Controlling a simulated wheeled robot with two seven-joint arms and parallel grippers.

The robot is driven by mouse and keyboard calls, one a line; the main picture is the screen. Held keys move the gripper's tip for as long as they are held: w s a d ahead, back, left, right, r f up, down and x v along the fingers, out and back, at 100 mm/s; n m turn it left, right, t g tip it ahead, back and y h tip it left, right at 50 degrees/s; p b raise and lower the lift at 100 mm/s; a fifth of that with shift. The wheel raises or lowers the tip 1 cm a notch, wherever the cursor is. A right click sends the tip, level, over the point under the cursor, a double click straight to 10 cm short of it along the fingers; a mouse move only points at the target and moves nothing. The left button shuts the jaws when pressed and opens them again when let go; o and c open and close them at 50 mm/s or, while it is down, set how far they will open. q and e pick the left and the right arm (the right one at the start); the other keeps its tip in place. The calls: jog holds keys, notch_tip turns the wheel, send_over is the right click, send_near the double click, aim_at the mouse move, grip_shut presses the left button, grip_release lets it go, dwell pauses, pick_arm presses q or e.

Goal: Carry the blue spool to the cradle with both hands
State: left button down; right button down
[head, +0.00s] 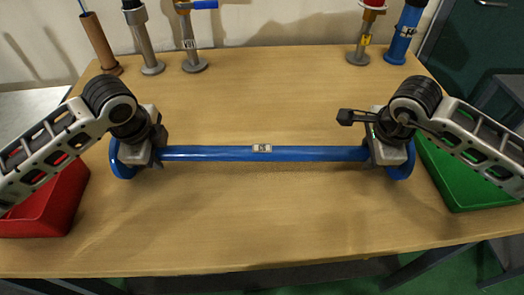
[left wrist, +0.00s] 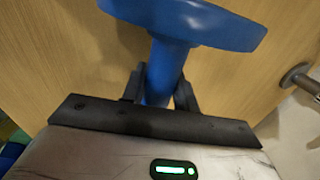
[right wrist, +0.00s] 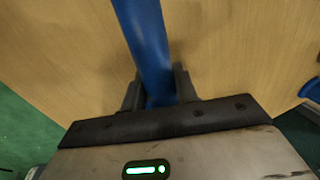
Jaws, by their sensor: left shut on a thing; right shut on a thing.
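The blue spool (head: 310,153) is a long blue pipe with a flange at each end and a small white label in the middle. It lies level across the middle of the head view, above the wooden table. My left gripper (head: 148,158) is shut on the pipe just inside its left flange; the left wrist view shows the fingers on either side of the blue pipe (left wrist: 165,70). My right gripper (head: 380,155) is shut on the pipe near its right flange; the right wrist view shows the pipe (right wrist: 148,45) between the fingers. I cannot identify the cradle in these views.
A red bin (head: 45,215) stands at the table's left, a green bin (head: 465,180) at its right. Along the back edge stand a brown post (head: 100,45), grey flanged pipes (head: 145,45), (head: 188,40), a red-topped pipe (head: 363,40) and a blue flanged piece (head: 403,35). The wooden table (head: 260,105) is clear between.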

dwell(0.8)
